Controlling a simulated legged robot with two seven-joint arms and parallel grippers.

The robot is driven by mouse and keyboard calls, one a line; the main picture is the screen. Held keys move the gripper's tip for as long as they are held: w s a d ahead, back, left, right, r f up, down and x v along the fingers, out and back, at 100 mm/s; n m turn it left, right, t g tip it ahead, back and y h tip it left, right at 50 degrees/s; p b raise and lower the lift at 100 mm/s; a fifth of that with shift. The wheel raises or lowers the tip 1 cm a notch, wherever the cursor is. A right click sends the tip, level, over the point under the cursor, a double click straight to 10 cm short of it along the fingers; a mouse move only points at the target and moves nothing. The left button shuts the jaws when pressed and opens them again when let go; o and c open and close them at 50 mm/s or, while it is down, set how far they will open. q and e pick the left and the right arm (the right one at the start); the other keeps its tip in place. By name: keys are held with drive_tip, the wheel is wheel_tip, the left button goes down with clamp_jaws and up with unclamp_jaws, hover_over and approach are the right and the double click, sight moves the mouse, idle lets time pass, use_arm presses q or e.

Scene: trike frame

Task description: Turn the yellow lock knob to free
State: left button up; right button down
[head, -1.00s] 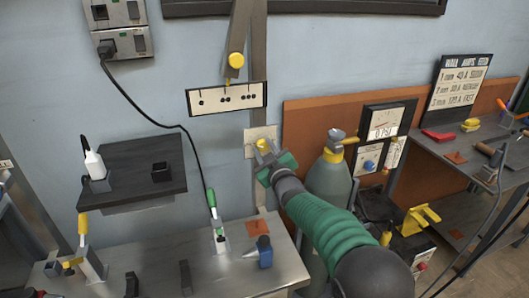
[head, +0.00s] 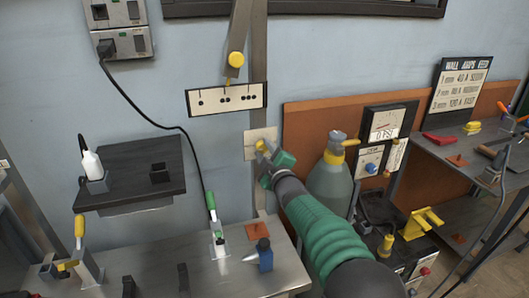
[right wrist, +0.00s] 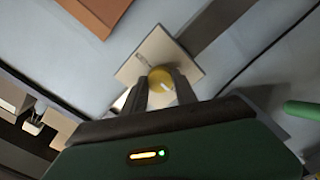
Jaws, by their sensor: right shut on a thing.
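The yellow lock knob (right wrist: 161,79) sits on a cream wall plate (right wrist: 153,50), which also shows in the head view (head: 250,144). In the right wrist view the two dark fingers of my right gripper (right wrist: 161,92) are on either side of the knob, shut on it. A small pale mark shows on the knob's face. In the head view my right gripper (head: 264,158) reaches the plate from below right and hides part of it, and a little yellow (head: 261,145) shows there. My left gripper is not in view.
A label strip with dots (head: 227,98) and a yellow-tipped lever (head: 235,60) are on the wall above. A metal bench (head: 200,270) with fixtures lies below, and a dark shelf (head: 135,185) is at left.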

drive_tip(key=shift+f, duration=0.5)
drive_tip(key=c, duration=1)
unclamp_jaws()
drive_tip(key=shift+o, duration=0.2)
drive_tip(key=shift+r, duration=0.2)
drive_tip(key=shift+r, duration=0.1)
drive_tip(key=p+v, duration=0.2)
drive_tip(key=v, duration=1.4)
drive_tip(key=shift+s, duration=0.35)
drive_tip(key=shift+d, duration=0.1)
